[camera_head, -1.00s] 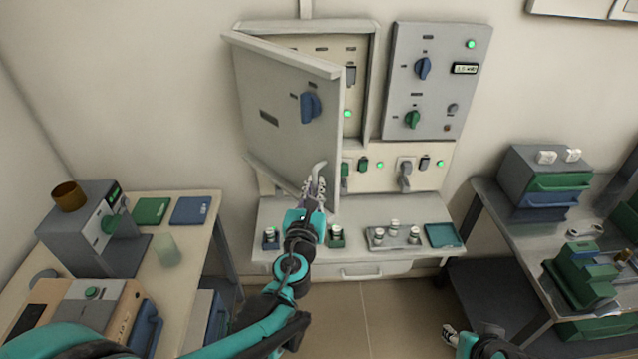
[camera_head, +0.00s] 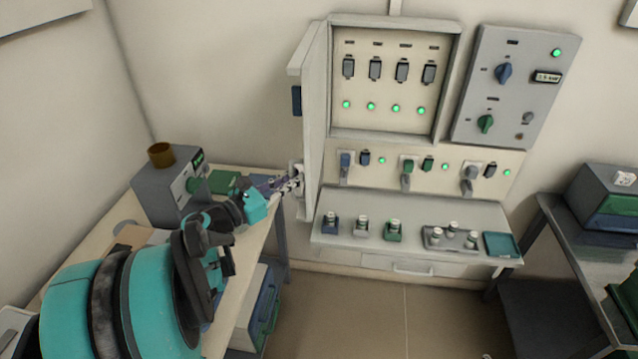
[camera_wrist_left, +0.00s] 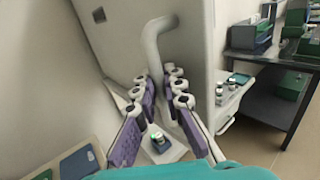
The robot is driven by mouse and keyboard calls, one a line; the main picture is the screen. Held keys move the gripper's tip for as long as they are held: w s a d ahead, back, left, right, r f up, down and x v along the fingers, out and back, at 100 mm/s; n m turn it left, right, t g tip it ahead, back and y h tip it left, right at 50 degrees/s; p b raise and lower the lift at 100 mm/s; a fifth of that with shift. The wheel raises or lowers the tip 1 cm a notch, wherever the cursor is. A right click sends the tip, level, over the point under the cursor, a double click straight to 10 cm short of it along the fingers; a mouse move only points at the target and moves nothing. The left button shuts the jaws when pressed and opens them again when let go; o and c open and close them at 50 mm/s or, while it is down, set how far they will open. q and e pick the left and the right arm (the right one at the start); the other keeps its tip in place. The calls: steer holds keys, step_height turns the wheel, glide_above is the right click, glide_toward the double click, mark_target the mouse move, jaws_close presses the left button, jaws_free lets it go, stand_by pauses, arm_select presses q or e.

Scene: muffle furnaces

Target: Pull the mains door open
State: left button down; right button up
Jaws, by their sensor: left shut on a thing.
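The mains door (camera_head: 314,125) is the light grey door of the wall cabinet (camera_head: 395,22). It stands wide open, swung out to the left and seen nearly edge-on in the head view. My left gripper (camera_head: 289,184) is at the lower part of the door, shut on its handle. The left wrist view shows the pale curved handle (camera_wrist_left: 154,42) passing between the purple-padded fingers (camera_wrist_left: 160,92), beside the door face (camera_wrist_left: 105,45). The head view hides most of the handle. My right gripper is not in view.
Inside the cabinet are several dark switches (camera_head: 375,69) and green lights. A shelf (camera_head: 335,247) with small holders and a tray stands below. A left bench (camera_head: 255,232) carries a grey device (camera_head: 165,190) near my left arm. Floor (camera_head: 370,310) in front is clear.

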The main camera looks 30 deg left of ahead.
arm_select(q)
steer(key=s+a+m+g+h, duration=0.1)
steer(key=a+m+h, duration=0.1)
steer(key=a, duration=1)
steer(key=shift+s+a+g+h+b, duration=0.15)
steer(key=shift+g+h+b, duration=0.2)
steer(key=shift+h, duration=0.35)
steer(key=c, duration=1.9)
jaws_free()
steer(key=shift+o, duration=0.2)
steer(key=v, duration=1.2)
